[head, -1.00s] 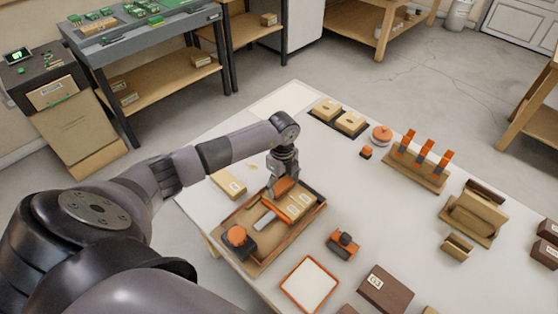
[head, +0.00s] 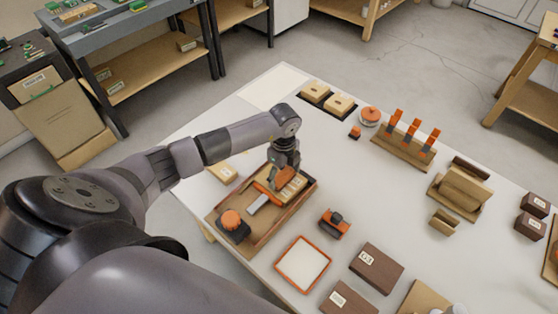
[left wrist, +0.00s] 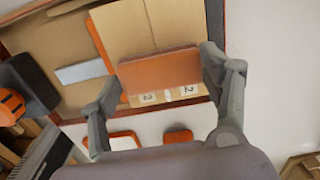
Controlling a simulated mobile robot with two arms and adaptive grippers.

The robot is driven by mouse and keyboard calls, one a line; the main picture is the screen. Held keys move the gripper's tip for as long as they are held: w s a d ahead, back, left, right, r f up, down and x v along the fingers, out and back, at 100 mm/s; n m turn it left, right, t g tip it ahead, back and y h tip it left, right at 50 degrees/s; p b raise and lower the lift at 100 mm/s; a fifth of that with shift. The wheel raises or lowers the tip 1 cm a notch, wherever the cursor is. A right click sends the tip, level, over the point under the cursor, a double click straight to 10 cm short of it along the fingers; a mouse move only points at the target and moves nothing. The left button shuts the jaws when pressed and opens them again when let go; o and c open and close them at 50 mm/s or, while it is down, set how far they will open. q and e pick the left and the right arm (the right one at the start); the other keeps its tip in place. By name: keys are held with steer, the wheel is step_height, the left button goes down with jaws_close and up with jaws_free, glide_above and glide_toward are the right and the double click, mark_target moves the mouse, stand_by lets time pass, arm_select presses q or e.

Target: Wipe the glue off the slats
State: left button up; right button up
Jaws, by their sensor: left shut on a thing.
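My left gripper (head: 281,178) is over the wooden tray (head: 228,245), shut on a flat orange pad (left wrist: 158,72). In the left wrist view the pad spans between the two fingers of the gripper (left wrist: 161,66). It lies over the pale wooden slats (left wrist: 130,30), hiding part of them; whether it presses on them I cannot tell. Slat ends with number labels (left wrist: 189,90) show past the pad. A small whitish patch (left wrist: 168,96) between the labels may be glue. The slats (head: 294,187) also show beside the gripper in the head view. My right gripper is not in view.
In the tray lie a grey-bladed tool (head: 257,204) and a dark block with an orange knob (head: 232,221). An orange-framed white panel (head: 302,263), an orange-and-black tool (head: 334,223) and dark boxes (head: 376,268) stand in front.

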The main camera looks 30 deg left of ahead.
mark_target(268, 170)
arm_select(q)
steer(key=shift+s+d, duration=0.15)
steer(key=shift+d, duration=0.9)
steer(key=shift+s+d+p, duration=0.15)
steer(key=shift+d+p, duration=0.3)
steer(key=shift+d, duration=0.75)
steer(key=shift+a, duration=0.15)
steer(key=shift+a, duration=1.05)
steer(key=shift+w+a, duration=0.1)
steer(key=shift+w, duration=0.1)
steer(key=shift+w+a+b, duration=0.15)
steer(key=shift+a+b, duration=0.1)
steer(key=shift+a, duration=0.8)
steer(key=shift+w+a+b, duration=0.1)
steer(key=shift+a+b, duration=0.15)
steer(key=shift+a, duration=0.75)
steer(key=shift+a, duration=0.1)
steer(key=shift+w+a+b, duration=0.15)
steer(key=shift+a+b, duration=0.1)
steer(key=shift+a, duration=0.75)
steer(key=shift+w+a+b, duration=0.15)
steer(key=shift+a+b, duration=0.1)
steer(key=shift+a, duration=0.7)
